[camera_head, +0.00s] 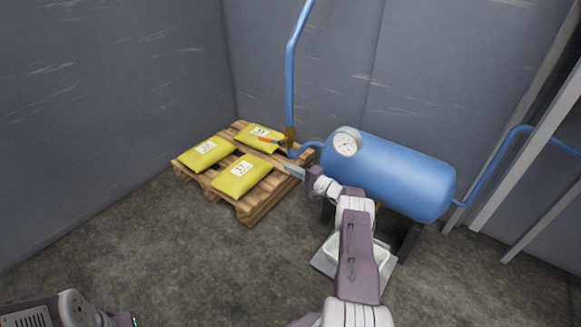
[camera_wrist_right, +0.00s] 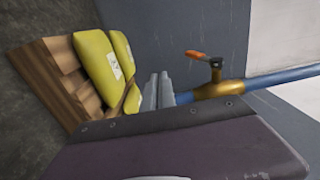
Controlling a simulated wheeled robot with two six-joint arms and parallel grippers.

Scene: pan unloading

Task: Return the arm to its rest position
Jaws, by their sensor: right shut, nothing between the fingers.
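My right arm reaches up from the bottom of the head view. Its gripper (camera_head: 295,171) is beside the pallet's right edge, below the valve. In the right wrist view its two grey fingers (camera_wrist_right: 158,91) are together with nothing between them. A white pan (camera_head: 334,248) sits low under the blue tank, partly hidden behind my right arm. Its contents cannot be made out. Part of my left arm shows at the bottom left, but its gripper is out of view.
A blue tank (camera_head: 405,178) with a gauge (camera_head: 346,142) stands right of the gripper. A brass valve (camera_head: 290,136) with an orange handle (camera_wrist_right: 198,56) is close by. A wooden pallet (camera_head: 252,206) carries yellow bags (camera_head: 241,176). The floor at left front is clear.

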